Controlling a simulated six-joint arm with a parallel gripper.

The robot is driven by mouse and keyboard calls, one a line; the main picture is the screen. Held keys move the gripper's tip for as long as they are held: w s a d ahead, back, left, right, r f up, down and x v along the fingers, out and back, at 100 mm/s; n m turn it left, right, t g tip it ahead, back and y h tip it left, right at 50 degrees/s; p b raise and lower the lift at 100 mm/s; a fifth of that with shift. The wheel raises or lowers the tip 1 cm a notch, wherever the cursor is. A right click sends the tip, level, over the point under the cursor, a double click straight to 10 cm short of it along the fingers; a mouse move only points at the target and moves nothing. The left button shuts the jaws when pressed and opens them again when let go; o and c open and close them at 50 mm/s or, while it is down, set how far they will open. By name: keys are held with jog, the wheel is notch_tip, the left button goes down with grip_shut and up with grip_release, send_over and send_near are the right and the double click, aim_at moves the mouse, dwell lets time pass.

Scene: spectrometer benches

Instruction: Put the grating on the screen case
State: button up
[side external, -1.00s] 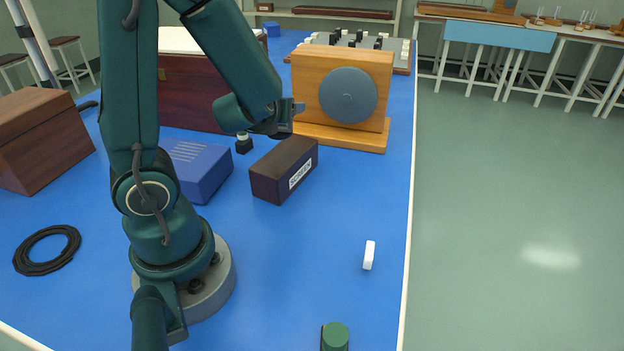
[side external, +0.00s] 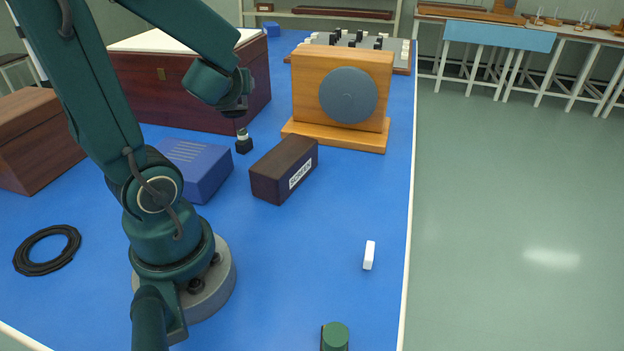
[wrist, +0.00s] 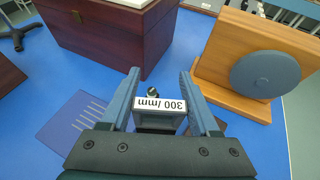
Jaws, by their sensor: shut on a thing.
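My gripper (side external: 238,108) is in the air in the side view, up and to the left of the screen case. In the wrist view my gripper (wrist: 159,84) is shut on the grating (wrist: 160,104), a small block with a white label reading "300 /mm" between the fingers. I cannot make out the grating in the side view. The screen case (side external: 276,176) is a dark brown box labelled "SCREEN" on the blue bench, and its top is bare. In the wrist view I cannot make it out clearly behind the gripper.
A blue slotted box (side external: 205,172) stands left of the screen case, and a small black-based item (side external: 243,145) stands behind it. A wooden stand with a grey disc (side external: 300,85) and a large dark chest (side external: 170,95) are further back.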

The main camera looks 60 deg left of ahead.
jog(key=w+d+f, duration=0.1)
jog(key=w, duration=0.1)
jog(key=w+d+f, duration=0.1)
jog(key=w+f, duration=0.1)
jog(key=w, duration=0.1)
jog(key=w+d+f, duration=0.1)
jog(key=w+f, duration=0.1)
jog(key=w, duration=0.1)
jog(key=shift+w+d+f, duration=0.1)
jog(key=shift+d+f, duration=0.1)
jog(key=shift+f, duration=1.95)
jog(key=shift+f, duration=0.1)
jog(key=o, duration=1.4)
